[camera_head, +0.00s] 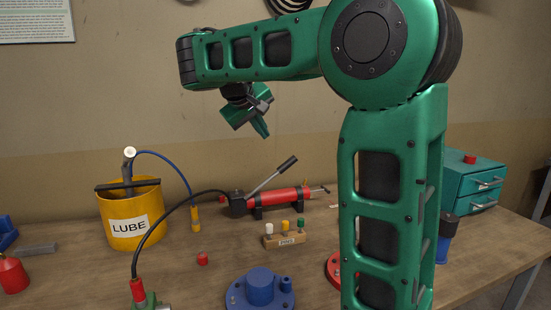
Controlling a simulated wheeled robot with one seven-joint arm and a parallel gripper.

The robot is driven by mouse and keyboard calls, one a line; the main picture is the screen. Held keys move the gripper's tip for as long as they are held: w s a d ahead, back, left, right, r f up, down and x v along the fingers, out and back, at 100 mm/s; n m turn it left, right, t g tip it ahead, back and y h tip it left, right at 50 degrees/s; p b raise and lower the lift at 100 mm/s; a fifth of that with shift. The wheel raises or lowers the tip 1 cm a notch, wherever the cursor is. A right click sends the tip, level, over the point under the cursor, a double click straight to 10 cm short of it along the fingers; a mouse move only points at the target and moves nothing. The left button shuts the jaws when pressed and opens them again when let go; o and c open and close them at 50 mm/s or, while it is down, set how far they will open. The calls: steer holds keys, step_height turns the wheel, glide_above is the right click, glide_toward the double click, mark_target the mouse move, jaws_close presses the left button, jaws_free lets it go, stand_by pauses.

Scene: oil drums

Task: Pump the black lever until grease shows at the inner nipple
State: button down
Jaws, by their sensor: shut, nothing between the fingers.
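The lever, a silver rod with a black grip (287,164), slants up to the right from the head of a red grease pump (278,198). The pump lies in black supports on the bench. My green gripper (263,130) hangs above and left of the grip, apart from it, with its fingers shut and empty. A black hose (168,213) runs from the pump to a red coupler (138,288) over a green part (150,302) at the bottom edge. That part is mostly cut off. I cannot make out the inner nipple or any grease.
A yellow LUBE bucket (118,232) with a blue hose stands at left. A small block (287,241) with coloured caps sits in front of the pump. A blue flanged part (262,290) is at the bottom middle. Teal drawers (476,186) stand at right, partly behind my arm.

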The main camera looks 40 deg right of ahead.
steer(key=shift+d, duration=0.1)
glide_above(280, 169)
steer(key=w+a, duration=0.2)
steer(key=f, duration=0.7)
steer(key=shift+s+d, duration=0.15)
steer(key=shift+s, duration=0.1)
steer(key=shift+s+d+f, duration=0.25)
steer(key=shift+f, duration=0.25)
steer(key=shift+s+d+f, duration=0.25)
steer(key=shift+d+f, duration=0.05)
steer(key=shift+f, duration=0.2)
steer(key=shift+s+d+f, duration=0.25)
steer(key=shift+f, duration=0.25)
